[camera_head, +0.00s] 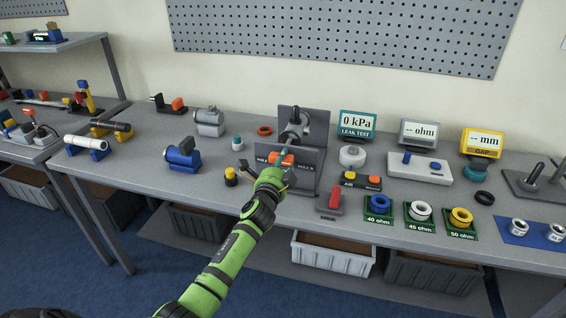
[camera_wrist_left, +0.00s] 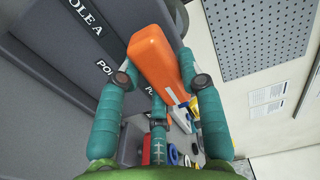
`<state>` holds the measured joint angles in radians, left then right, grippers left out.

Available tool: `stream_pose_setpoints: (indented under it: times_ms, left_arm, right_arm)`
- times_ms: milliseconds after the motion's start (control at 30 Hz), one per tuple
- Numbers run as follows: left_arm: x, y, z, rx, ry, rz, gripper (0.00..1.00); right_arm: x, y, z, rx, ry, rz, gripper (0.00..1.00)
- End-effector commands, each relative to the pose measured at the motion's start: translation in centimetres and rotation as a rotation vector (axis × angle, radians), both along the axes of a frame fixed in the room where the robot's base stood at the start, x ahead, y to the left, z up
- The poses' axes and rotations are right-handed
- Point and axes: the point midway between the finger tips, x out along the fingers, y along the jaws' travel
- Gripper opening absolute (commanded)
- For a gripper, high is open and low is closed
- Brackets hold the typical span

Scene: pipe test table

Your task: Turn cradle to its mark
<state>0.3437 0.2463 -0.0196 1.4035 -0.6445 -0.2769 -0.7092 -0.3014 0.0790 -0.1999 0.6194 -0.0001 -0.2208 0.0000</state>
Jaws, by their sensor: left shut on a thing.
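A grey test stand (camera_head: 308,125) with an upright back plate stands at the middle of the table. A dark grey fitting (camera_head: 294,132) sits in front of its plate. Below it, an orange handle (camera_head: 282,159) shows at the stand's labelled front. My left gripper (camera_head: 281,166) is shut on this orange handle. In the left wrist view the handle (camera_wrist_left: 155,55) lies between the teal fingers of the gripper (camera_wrist_left: 160,82), beside labels reading POLE. The gripper and arm hide part of the stand's lower front. I cannot make out a cradle mark. My right gripper is not in view.
Left of the stand are a blue-based part (camera_head: 183,156) and a yellow-black knob (camera_head: 231,176). Right are a red-handled block (camera_head: 333,201), an air switch box (camera_head: 361,181) and coloured rings on green pads. The leak display (camera_head: 358,124) reads 0 kPa.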

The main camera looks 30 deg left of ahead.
Motion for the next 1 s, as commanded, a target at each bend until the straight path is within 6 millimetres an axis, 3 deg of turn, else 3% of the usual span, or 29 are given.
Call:
stream_pose_setpoints:
  times_ms: [333,367,400,767,1000]
  left_arm:
    - [0.1,0.0,0.4,0.02,-0.003,-0.001,0.0]
    - [0.1,0.0,0.4,0.02,-0.003,-0.001,0.45]
    - [0.1,0.0,0.4,0.02,-0.003,-0.001,0.61]
    - [-0.1,0.0,0.1,0.011,0.001,0.0,0.62]
    - [-2.3,-0.5,0.0,0.012,0.002,0.0,0.62]
  right_arm:
    - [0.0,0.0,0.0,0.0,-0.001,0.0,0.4]
    - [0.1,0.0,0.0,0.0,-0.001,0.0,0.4]
    - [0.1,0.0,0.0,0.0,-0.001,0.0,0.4]
    - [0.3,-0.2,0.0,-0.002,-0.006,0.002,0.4]
    - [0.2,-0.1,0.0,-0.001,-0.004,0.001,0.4]
